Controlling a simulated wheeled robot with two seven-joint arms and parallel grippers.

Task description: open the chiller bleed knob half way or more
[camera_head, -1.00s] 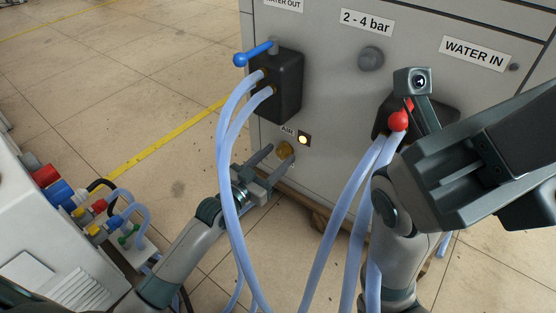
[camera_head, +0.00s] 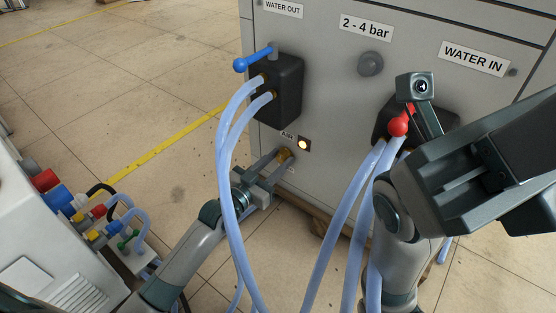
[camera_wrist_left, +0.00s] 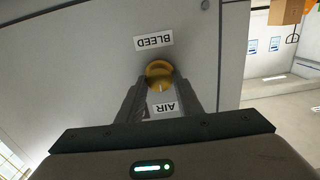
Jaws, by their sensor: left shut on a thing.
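In the left wrist view the knob (camera_wrist_left: 159,73) lies between labels reading BLEED (camera_wrist_left: 154,41) and AIR (camera_wrist_left: 164,107), both upside down there. My left gripper (camera_head: 281,160) reaches it from the lower left and is shut on it, with a finger at either side; the fingertips (camera_wrist_left: 160,84) also show in the wrist view. My right arm's wrist (camera_head: 480,165) fills the right side; its fingers are not in view.
Blue hoses (camera_head: 225,170) hang from the WATER OUT block (camera_head: 277,95), crossing in front of my left wrist. A blue lever (camera_head: 254,58) and a red-knobbed lever (camera_head: 398,126) stick out of the chiller. A white unit with coloured fittings (camera_head: 60,245) stands at left.

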